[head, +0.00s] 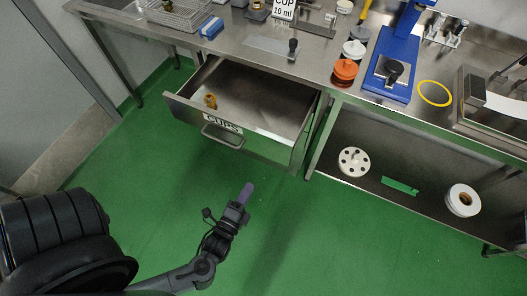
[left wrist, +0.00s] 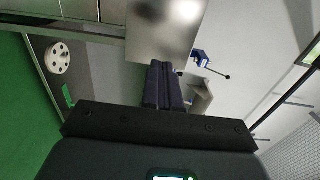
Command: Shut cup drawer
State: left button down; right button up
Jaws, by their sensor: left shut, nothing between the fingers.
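The cup drawer (head: 262,108) hangs open under the steel bench in the head view. Its front carries a "CUPS" label (head: 222,123) and a bar handle (head: 221,137). A small amber-coloured thing (head: 210,101) lies inside, near the front left corner. My left gripper (head: 246,190) is shut and empty, in front of the drawer and to the lower right of its handle, apart from it. In the left wrist view the shut fingers (left wrist: 163,86) show at the middle. My right gripper is not in view.
The steel bench (head: 262,45) holds a wire basket (head: 185,12), a blue press (head: 392,65) and a yellow ring (head: 434,93). The lower shelf holds a white holed disc (head: 354,161) and a white roll (head: 462,200). The green floor before the drawer is clear.

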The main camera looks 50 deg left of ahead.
aim_at(269, 149)
pick_arm(q)
jog(key=b+x, duration=0.1)
jog(key=x, duration=0.6)
jog(key=b+x, duration=0.1)
jog(key=x, duration=0.6)
jog(key=shift+s+r+b, duration=0.1)
jog(key=shift+r+b, duration=0.15)
jog(key=shift+b, duration=0.15)
